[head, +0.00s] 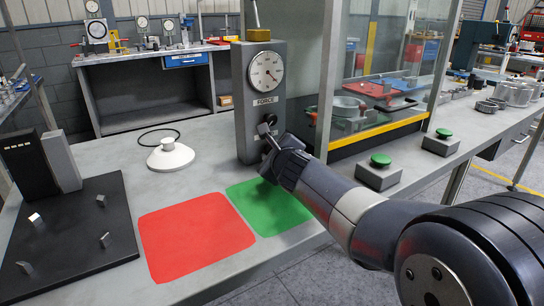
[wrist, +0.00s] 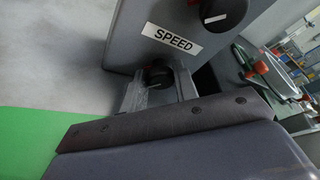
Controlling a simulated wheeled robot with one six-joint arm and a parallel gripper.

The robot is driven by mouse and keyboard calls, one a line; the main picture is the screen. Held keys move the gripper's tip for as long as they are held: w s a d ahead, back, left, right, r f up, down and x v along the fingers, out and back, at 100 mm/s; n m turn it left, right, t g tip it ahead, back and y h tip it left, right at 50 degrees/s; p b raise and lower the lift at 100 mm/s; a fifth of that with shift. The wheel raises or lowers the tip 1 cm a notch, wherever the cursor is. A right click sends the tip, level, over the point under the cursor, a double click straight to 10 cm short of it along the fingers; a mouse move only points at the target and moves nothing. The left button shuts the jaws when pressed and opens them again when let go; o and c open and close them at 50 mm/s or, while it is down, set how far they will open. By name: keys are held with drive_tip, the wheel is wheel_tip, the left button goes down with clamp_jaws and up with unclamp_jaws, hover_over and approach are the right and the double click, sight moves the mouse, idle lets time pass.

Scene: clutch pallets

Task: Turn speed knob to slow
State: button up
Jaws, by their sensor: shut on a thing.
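The grey machine box (head: 243,125) stands on the bench, with a round dial (head: 266,70) above a FORCE label. In the wrist view, a SPEED label (wrist: 171,38) is on its face. A dark round knob (wrist: 159,74) sits just below that label, between the two metal fingers of my gripper (wrist: 160,86). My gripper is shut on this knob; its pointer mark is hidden. Another black knob (wrist: 224,12) with a white mark is above the label, clear of the fingers. In the head view, my gripper (head: 268,140) is at the box's lower front, partly hiding the controls.
Red (head: 197,235) and green (head: 268,207) mats lie on the bench before the box. A white cone-shaped piece (head: 171,155) and a black ring (head: 158,137) lie to its left. A glass enclosure (head: 390,60) and green buttons (head: 380,160) are to the right.

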idle(0.7)
drive_tip(key=o, duration=0.9)
drive_tip(key=shift+o, duration=0.2)
drive_tip(key=p+v, duration=0.1)
drive_tip(key=v, duration=0.8)
drive_tip(key=shift+s+r+p, duration=0.15)
drive_tip(key=shift+s+p, duration=0.25)
drive_tip(key=shift+s+d, duration=0.2)
drive_tip(key=shift+s, duration=0.3)
drive_tip(key=shift+w, duration=0.1)
